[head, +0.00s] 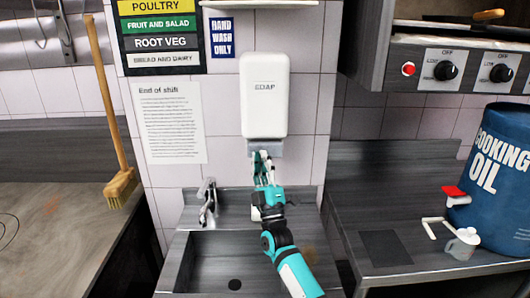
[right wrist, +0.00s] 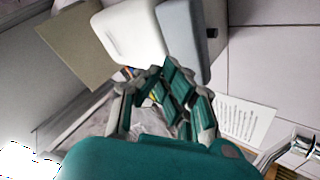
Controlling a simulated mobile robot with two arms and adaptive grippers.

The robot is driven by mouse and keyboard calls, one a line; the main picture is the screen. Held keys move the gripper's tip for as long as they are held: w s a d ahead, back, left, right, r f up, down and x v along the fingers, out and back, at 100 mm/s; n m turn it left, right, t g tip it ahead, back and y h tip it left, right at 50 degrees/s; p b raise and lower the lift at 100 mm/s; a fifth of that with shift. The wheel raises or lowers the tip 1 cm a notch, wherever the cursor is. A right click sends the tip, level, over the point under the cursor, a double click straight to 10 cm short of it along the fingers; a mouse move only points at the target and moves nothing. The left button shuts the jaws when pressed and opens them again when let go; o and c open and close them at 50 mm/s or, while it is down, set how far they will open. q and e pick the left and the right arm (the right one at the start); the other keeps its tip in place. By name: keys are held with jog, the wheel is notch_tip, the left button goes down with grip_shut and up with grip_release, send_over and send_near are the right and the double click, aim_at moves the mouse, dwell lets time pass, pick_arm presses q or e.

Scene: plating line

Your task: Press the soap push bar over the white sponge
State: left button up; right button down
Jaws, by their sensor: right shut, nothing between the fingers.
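A white soap dispenser (head: 265,95) hangs on the tiled wall above the sink. Its grey push bar (head: 265,148) sits at its bottom edge. In the right wrist view the dispenser (right wrist: 132,32) and the grey bar (right wrist: 184,38) lie just beyond my fingers. My right gripper (head: 262,158) is shut and empty, its tips at or just under the bar. I cannot tell whether they touch it. The gripper also shows in the right wrist view (right wrist: 168,75). A small white thing (head: 255,213) on the sink ledge, partly hidden by my gripper, may be the sponge. My left gripper is out of view.
The sink basin (head: 232,262) and its tap (head: 208,203) are below. A broom (head: 121,188) stands at left. An oven unit overhangs at upper right.

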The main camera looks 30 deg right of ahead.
jog(key=shift+w, duration=0.1)
dwell(0.7)
jog(key=shift+w+d, duration=0.2)
jog(key=shift+w, duration=0.1)
jog(key=shift+w+d+b, duration=0.45)
jog(key=shift+w+b, duration=0.2)
jog(key=shift+b, duration=0.15)
dwell(0.9)
jog(key=shift+s, duration=0.1)
jog(key=shift+s+a+r+p, duration=0.1)
jog(key=shift+s+a+p, duration=0.3)
jog(key=shift+p, duration=0.2)
jog(key=shift+s+a+p, duration=0.2)
jog(key=shift+s+p, duration=0.1)
jog(key=shift+s, duration=0.3)
